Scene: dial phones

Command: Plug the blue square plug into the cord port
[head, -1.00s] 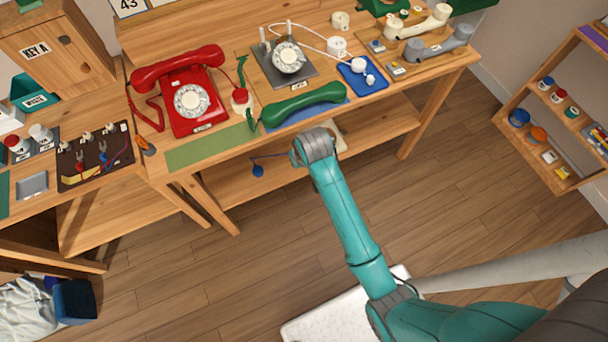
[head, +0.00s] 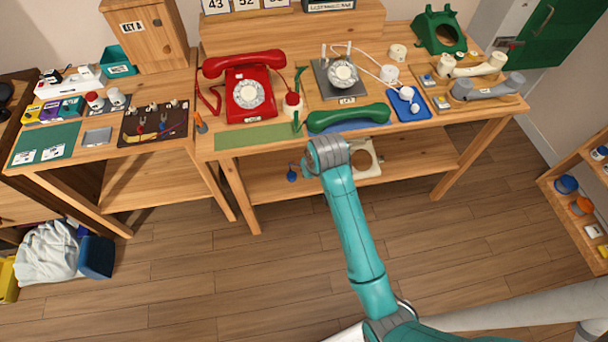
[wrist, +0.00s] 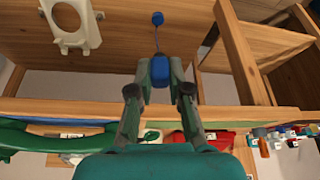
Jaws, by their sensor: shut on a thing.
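In the wrist view my gripper (wrist: 159,78) is shut on a blue plug (wrist: 159,66), with a finger on each side of it. A thin blue cord (wrist: 157,38) runs from the plug to a small blue knob (wrist: 157,18). In the head view the blue knob (head: 292,175) shows below the table's front edge, left of my wrist. I cannot pick out the cord port in either view.
A green handset (head: 348,117) lies near the table's front edge, above my wrist in the picture. A red dial phone (head: 245,88) stands left of it. An ivory phone shell (head: 370,160) lies on the lower shelf (head: 420,158). Open floor lies in front.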

